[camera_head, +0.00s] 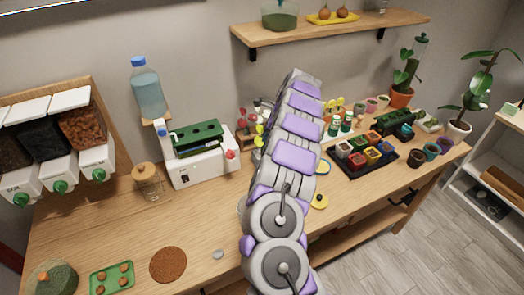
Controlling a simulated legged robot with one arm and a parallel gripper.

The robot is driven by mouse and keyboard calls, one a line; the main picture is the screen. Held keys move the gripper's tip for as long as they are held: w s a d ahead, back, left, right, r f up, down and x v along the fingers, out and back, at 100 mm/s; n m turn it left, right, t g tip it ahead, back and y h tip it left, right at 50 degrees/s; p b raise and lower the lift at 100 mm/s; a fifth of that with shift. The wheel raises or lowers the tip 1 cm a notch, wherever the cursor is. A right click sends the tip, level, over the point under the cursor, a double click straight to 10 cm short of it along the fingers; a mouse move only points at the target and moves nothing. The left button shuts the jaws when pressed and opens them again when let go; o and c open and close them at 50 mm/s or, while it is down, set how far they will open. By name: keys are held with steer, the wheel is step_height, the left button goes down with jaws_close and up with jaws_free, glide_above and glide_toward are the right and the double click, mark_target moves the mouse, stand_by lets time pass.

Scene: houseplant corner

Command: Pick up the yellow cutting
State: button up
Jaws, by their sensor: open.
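Small yellow-green leaves (259,129) show just left of my arm, near the back of the wooden table, beside some red pieces. They may be the yellow cutting, but they are too small and too partly covered to be sure. Another yellow piece, like a flower or leaves (336,104), shows right of my arm near the wall. My arm rises through the middle of the view and covers part of the table. My gripper does not show; it is out of sight behind the arm.
The wooden table (205,235) has free room at front left. A white machine (203,170) with a green top stands left of my arm, and a glass jar (147,183) beside it. A black tray (372,171) of coloured pots stands right. A shelf (350,28) hangs above.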

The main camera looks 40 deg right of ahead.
steer(key=b+x, duration=0.2)
steer(key=x, duration=0.3)
steer(key=shift+w+a+f, duration=0.1)
steer(key=shift+a+f, duration=0.15)
steer(key=shift+f, duration=0.1)
jaws_close()
